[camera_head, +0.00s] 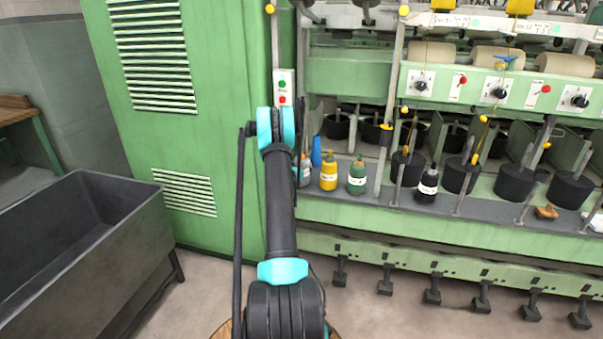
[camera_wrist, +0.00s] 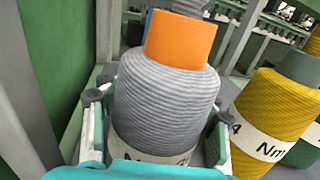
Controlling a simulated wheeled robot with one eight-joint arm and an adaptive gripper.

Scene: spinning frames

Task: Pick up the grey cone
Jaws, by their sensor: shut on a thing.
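The grey cone (camera_wrist: 165,105) is wound with ridged grey yarn and has a white label band low down. It fills the middle of the wrist view, with an orange piece (camera_wrist: 180,38) at its top. My gripper (camera_wrist: 157,98) has a finger on each side of the cone and is shut on it. In the head view a sliver of the grey cone (camera_head: 305,173) shows at the right of my arm, which hides most of it. Whether its base touches the shelf cannot be told.
A yellow cone (camera_head: 328,173) stands close at the right, then a green cone (camera_head: 357,178) and a black cone (camera_head: 427,186). A blue cone (camera_head: 316,151) is just behind. A green machine cabinet (camera_head: 225,130) walls the left side. A grey bin (camera_head: 75,260) stands lower left.

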